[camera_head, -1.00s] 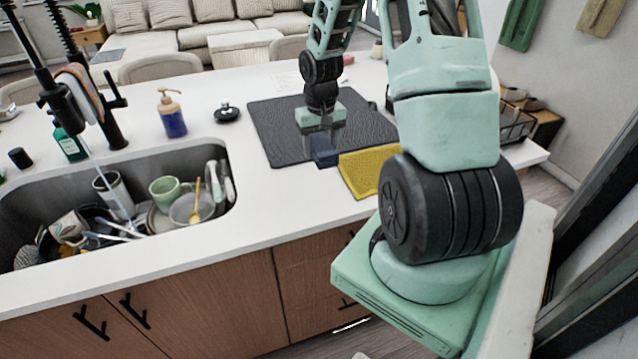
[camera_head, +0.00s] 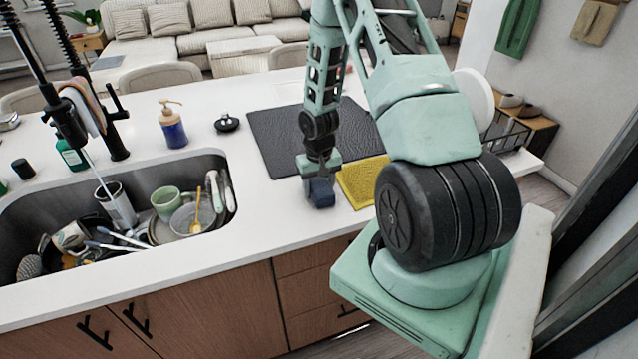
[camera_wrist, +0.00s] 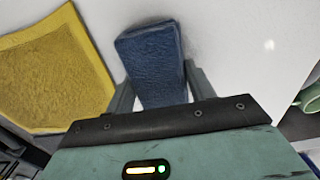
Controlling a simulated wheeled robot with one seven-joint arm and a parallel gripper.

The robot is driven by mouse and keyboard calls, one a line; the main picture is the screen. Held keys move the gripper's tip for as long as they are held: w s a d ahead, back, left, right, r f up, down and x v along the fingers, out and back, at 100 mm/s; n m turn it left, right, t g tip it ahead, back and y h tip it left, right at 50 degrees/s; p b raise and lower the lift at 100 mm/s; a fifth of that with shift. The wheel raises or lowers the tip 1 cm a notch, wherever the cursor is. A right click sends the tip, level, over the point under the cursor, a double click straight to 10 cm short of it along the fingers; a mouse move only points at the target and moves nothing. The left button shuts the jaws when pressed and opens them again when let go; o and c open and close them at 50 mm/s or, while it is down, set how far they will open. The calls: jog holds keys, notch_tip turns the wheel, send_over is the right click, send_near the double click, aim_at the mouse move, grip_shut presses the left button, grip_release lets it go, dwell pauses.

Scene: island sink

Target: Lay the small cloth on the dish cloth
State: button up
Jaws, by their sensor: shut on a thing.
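My gripper (camera_head: 318,182) is shut on a dark blue folded cloth, the small cloth (camera_head: 321,194), over the white counter just left of the yellow cloth. In the wrist view the blue cloth (camera_wrist: 152,62) stands out between the two fingers. I cannot tell whether it touches the counter. The yellow cloth, seemingly the dish cloth (camera_head: 360,182), lies flat at the front right of the dark mat. Its right side is hidden behind my arm. It also shows at the left of the wrist view (camera_wrist: 55,75), apart from the blue cloth.
A dark mat (camera_head: 280,140) lies behind the cloths. The sink (camera_head: 225,215) with dishes and a running black tap is at the left. A soap bottle (camera_head: 172,128) and a black lid-like disc (camera_head: 227,123) stand behind it. The counter between sink and cloths is clear.

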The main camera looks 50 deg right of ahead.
jog(key=shift+f, duration=0.1)
jog(key=shift+f, duration=0.15)
jog(key=o, duration=1)
jog(key=shift+b, duration=0.3)
